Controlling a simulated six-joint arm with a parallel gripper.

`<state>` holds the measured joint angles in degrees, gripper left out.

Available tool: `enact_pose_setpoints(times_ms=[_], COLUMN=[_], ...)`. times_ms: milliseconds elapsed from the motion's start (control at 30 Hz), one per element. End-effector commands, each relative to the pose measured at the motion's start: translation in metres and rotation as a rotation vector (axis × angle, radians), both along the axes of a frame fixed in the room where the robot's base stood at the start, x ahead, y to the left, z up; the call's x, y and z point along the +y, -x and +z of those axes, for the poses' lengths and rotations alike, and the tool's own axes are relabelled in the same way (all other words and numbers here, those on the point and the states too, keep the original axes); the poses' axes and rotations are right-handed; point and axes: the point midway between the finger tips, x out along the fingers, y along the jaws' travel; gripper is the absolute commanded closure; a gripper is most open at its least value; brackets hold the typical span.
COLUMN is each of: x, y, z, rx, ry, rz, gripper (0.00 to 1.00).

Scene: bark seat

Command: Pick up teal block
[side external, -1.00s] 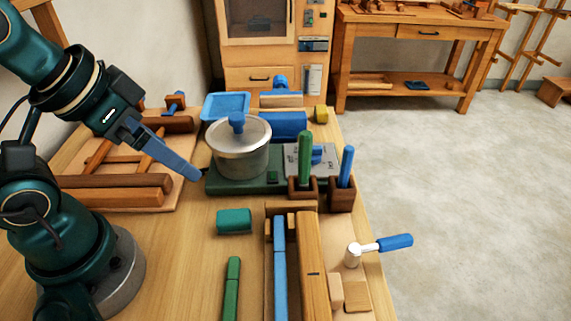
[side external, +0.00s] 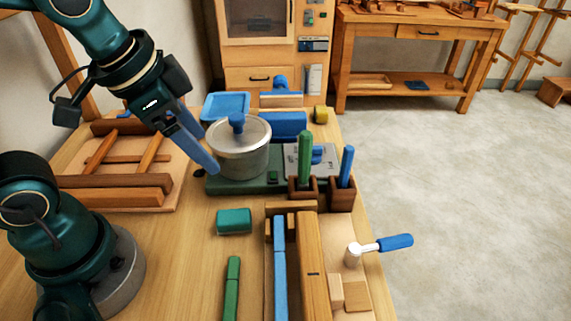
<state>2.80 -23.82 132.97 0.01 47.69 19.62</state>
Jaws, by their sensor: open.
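The teal block (side external: 234,221) is a small rounded block lying flat on the wooden table, left of the wooden holder and in front of the pot. My gripper (side external: 215,171) has blue fingers pointing down and to the right. It is above and behind the block, apart from it, close to the left side of the pot in the picture. The fingers overlap in this view, so the gap between them is hidden. Nothing shows between them.
A metal pot (side external: 240,160) with a blue knob stands on a dark green base. A wooden frame (side external: 120,190) lies at the left. A green stick (side external: 231,288) lies in front of the block. A wooden holder (side external: 310,270) with a blue bar is at its right.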

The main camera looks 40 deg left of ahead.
Motion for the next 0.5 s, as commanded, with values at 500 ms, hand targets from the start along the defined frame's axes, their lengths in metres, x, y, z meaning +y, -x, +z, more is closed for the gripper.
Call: enact_pose_setpoints(times_ms=[500], x=[-0.028], y=[-0.025], z=[-0.088], rx=[0.349], ry=[-0.081], rz=[-0.301], gripper=[0.20])
